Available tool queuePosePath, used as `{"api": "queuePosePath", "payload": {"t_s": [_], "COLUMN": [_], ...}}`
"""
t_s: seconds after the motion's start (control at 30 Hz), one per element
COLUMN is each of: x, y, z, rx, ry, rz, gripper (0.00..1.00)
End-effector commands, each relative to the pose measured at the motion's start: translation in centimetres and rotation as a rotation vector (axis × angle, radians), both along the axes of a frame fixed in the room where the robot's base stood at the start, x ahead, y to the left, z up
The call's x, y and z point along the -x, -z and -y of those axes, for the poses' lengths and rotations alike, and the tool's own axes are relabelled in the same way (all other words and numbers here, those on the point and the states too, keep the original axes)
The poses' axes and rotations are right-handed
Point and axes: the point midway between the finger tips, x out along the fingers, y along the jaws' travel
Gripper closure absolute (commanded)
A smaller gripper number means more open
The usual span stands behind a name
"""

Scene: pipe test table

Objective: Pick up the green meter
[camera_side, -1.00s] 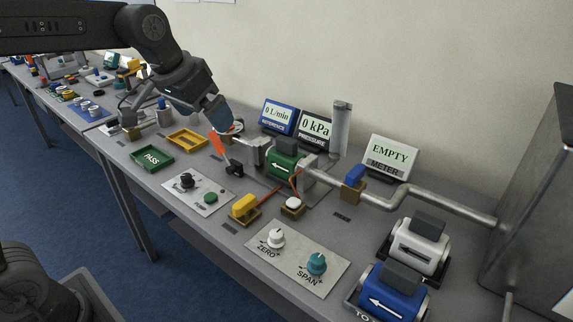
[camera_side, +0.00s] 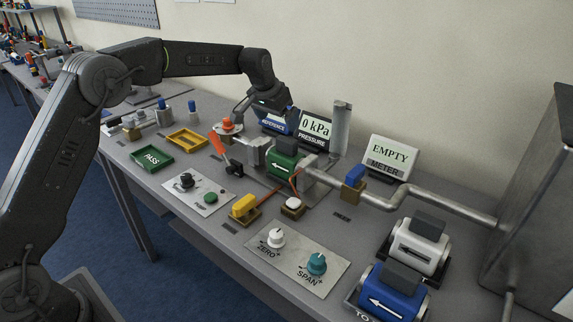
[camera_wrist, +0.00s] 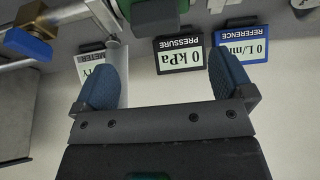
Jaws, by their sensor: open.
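The green meter (camera_side: 284,165) has a white arrow and a dark block on top. It sits in the pipe line between metal fittings, and its green edge shows at the top of the wrist view (camera_wrist: 155,14). My gripper (camera_side: 278,108) is above and behind the meter, partly covering the blue reference display (camera_side: 273,125). In the wrist view my gripper (camera_wrist: 166,62) has its two blue fingers wide apart with nothing held between them. The meter is beyond the fingertips, apart from them.
The pressure display (camera_side: 315,129) and a grey post (camera_side: 341,128) stand behind the meter. An orange lever (camera_side: 217,146) is left of it. A pipe (camera_side: 425,194) runs right, past the EMPTY display (camera_side: 390,158). White (camera_side: 414,245) and blue (camera_side: 388,293) meters sit front right.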

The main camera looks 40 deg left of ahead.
Motion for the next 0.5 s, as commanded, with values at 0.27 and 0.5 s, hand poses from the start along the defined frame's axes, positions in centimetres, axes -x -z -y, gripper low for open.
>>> {"api": "queuePosePath", "payload": {"t_s": [0.27, 0.5], "x": [-1.5, -2.1], "y": [3.7, 5.7], "z": [0.1, 0.4], "rx": [0.0, 0.001], "ry": [0.0, 0.001], "rz": [0.0, -0.003], "gripper": [0.01, 0.01]}}
